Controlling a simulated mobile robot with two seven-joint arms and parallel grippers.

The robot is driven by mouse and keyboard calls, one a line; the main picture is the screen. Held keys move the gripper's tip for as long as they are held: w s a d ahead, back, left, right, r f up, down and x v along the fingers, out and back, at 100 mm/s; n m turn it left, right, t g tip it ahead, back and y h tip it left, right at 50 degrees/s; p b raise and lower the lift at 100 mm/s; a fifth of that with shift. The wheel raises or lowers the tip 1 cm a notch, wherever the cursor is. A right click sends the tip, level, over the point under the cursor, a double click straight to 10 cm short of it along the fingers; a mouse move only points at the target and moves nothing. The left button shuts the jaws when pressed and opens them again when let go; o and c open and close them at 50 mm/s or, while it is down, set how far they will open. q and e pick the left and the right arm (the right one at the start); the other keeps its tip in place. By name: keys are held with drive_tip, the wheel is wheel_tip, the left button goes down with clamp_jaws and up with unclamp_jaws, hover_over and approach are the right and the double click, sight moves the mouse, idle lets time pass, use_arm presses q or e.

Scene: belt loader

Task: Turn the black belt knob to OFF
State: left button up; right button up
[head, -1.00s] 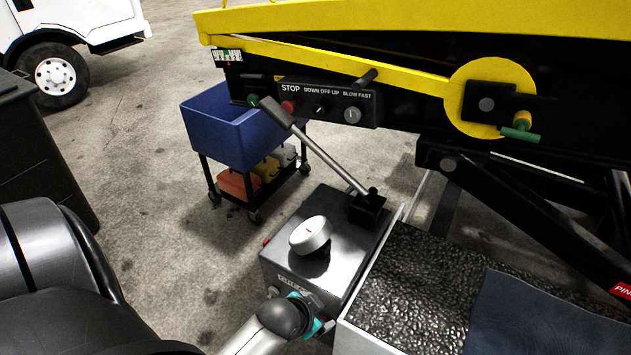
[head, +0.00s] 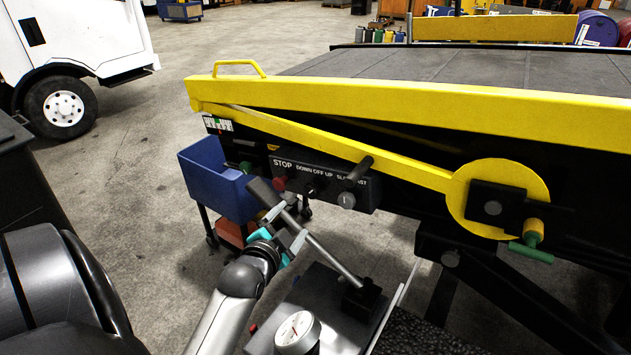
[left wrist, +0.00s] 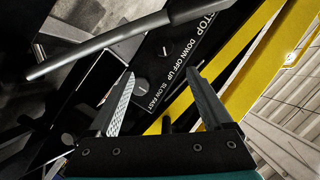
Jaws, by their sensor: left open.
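The black belt knob (head: 311,190) is on the dark control panel (head: 362,197), under the words DOWN OFF UP. Its pointer is too small to read surely. The knob also shows in the left wrist view (left wrist: 166,51), beyond the fingertips and close to the lettering. My left gripper (head: 287,227) is open and empty, below and left of the knob in the head view and apart from it. In the left wrist view my left gripper (left wrist: 160,74) has both fingers spread towards the panel. My right gripper is not in view.
A lever (head: 330,262) with a dark grip rises close beside my left gripper and crosses the upper left of the wrist view. A red STOP button (head: 280,183) and a SLOW FAST knob (head: 346,200) flank the belt knob. A blue cart (head: 215,180) stands behind.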

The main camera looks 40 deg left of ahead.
sight(310, 193)
use_arm(q)
drive_tip(key=x, duration=0.9)
drive_tip(key=b+x, duration=0.1)
drive_tip(key=x, duration=0.3)
drive_tip(key=shift+w+a+r, duration=0.1)
drive_tip(key=shift+a+r, duration=0.2)
drive_tip(key=shift+a, duration=0.1)
drive_tip(key=shift+x, duration=0.85)
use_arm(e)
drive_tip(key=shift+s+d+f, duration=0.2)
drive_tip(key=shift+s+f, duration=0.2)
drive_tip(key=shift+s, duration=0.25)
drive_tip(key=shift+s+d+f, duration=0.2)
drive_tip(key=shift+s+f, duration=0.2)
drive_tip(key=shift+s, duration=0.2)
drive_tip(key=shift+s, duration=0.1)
use_arm(q)
drive_tip(key=c, duration=0.4)
clamp_jaws()
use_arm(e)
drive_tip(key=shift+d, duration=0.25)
